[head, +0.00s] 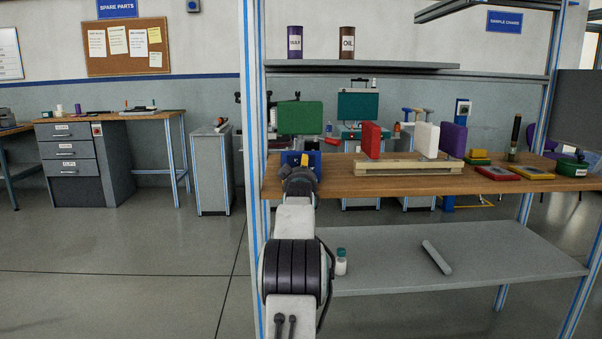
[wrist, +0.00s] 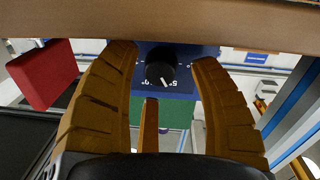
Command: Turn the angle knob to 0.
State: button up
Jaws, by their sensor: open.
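The black angle knob (wrist: 161,69) is on a blue panel (wrist: 190,84) in the wrist view. Its white pointer line slants down to the right, close to the upside-down "5°" mark. My gripper (wrist: 164,58) is open, with one orange finger on each side of the knob and a visible gap on both sides. In the head view the blue box (head: 314,158) stands on the wooden bench under a green block, with my gripper (head: 299,172) in front of it, hiding the knob.
On the wooden bench (head: 420,183), a red block (head: 371,140), white block (head: 426,140) and purple block (head: 452,140) stand to the right. The green block (head: 300,117) is above the blue box. Blue-striped rack posts (head: 252,200) flank the bench's left end.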

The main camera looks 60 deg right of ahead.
jog(key=shift+w+d, duration=0.15)
jog(key=shift+d, duration=0.15)
jog(key=shift+o, duration=0.3)
grip_shut()
dwell(0.4)
